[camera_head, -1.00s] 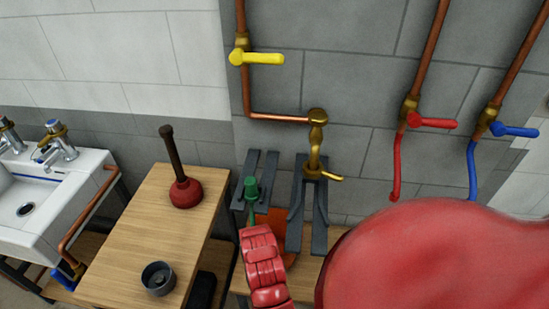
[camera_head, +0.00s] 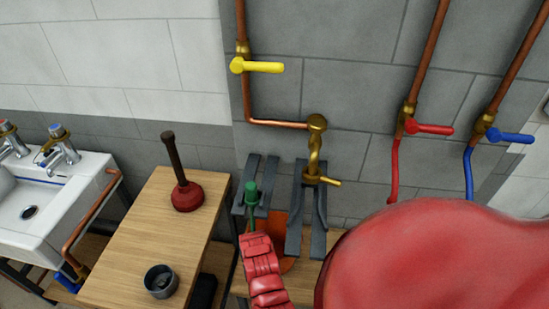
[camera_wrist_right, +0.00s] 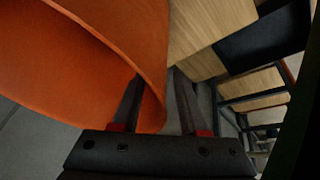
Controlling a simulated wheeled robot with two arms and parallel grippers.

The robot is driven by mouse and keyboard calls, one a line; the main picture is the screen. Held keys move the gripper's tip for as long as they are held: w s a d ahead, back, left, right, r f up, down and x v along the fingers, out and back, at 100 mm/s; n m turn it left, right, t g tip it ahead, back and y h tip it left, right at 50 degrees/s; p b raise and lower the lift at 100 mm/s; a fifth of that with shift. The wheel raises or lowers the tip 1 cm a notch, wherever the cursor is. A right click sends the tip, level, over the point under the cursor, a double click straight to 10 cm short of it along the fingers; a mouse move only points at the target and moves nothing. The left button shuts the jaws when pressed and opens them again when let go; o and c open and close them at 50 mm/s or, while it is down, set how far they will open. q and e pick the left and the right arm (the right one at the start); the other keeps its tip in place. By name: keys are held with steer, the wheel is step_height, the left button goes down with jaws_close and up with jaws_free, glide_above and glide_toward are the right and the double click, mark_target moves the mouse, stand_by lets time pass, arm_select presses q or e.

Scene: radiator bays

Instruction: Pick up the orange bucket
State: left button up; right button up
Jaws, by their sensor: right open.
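In the right wrist view the bucket (camera_wrist_right: 75,60) fills the upper left, close up. My right gripper (camera_wrist_right: 157,78) is open there, with its two dark fingers apart. The bucket's edge reaches between the fingers; the left finger overlaps the orange wall and the right one is outside it. I cannot tell if either finger touches it. My left gripper is not in view.
A wooden table (camera_head: 135,240) holds a red plunger (camera_head: 187,195) and a dark cup (camera_head: 161,281). A white sink (camera_head: 70,195) stands at the left. A green-topped object (camera_head: 251,193) is near the bucket. Pipes with yellow, red and blue valve handles run up the wall.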

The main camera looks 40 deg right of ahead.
jaws_close()
stand_by(1.3)
